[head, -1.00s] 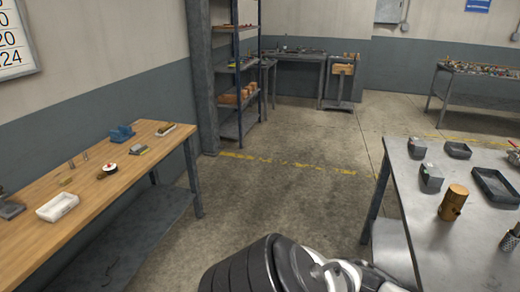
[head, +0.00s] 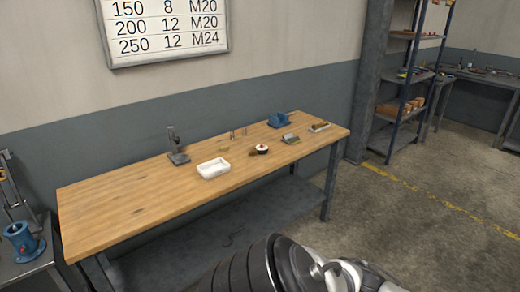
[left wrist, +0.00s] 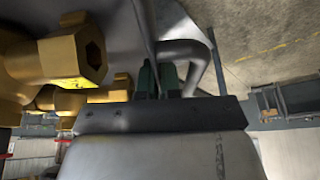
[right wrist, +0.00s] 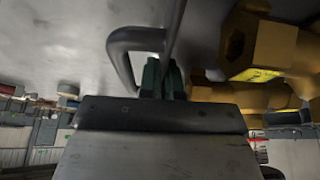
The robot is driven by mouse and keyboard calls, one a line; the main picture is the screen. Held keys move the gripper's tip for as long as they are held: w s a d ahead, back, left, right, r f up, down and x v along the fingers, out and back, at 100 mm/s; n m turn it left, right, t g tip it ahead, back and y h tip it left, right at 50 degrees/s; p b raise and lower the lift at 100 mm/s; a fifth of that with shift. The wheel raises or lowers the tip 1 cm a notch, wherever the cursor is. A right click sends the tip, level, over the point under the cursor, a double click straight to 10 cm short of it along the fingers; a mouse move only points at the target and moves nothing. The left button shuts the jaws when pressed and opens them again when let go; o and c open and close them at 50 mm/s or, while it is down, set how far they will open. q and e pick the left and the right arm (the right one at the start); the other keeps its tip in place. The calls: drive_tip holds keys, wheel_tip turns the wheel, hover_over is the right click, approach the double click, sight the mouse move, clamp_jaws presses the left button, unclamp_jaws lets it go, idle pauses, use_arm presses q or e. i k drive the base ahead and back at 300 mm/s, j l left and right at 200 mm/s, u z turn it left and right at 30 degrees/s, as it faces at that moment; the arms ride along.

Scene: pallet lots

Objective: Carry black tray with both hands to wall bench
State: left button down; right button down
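The black tray is outside the head view. In the left wrist view I see a dark curved handle (left wrist: 205,50), taken to be the tray's, with my left gripper's green-padded fingers (left wrist: 158,78) closed at it. The right wrist view shows a matching handle (right wrist: 118,48) with my right gripper's fingers (right wrist: 163,78) closed at it. Large brass fittings (left wrist: 72,58) sit beside the handles and also show in the right wrist view (right wrist: 265,45). The rest of the tray is mostly hidden. The wooden-topped wall bench (head: 130,205) stands ahead along the wall.
On the bench are a white tray (head: 213,168), a small dark stand (head: 177,147), a blue vise (head: 279,119) and small parts. Its left end is bare. A side table with a blue part (head: 22,242) stands left. Shelving (head: 405,75) stands right; open floor lies right of the bench.

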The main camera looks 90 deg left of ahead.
sight(117, 206)
drive_tip(key=u, duration=3.45)
drive_tip(key=i+u, duration=0.2)
drive_tip(key=u, duration=0.15)
drive_tip(key=i+u, duration=0.15)
drive_tip(key=u, duration=0.2)
drive_tip(key=i+l, duration=0.15)
drive_tip(key=i, duration=0.3)
drive_tip(key=i+l, duration=0.15)
drive_tip(key=i, duration=0.3)
drive_tip(key=i+l, duration=0.15)
drive_tip(key=i, duration=0.3)
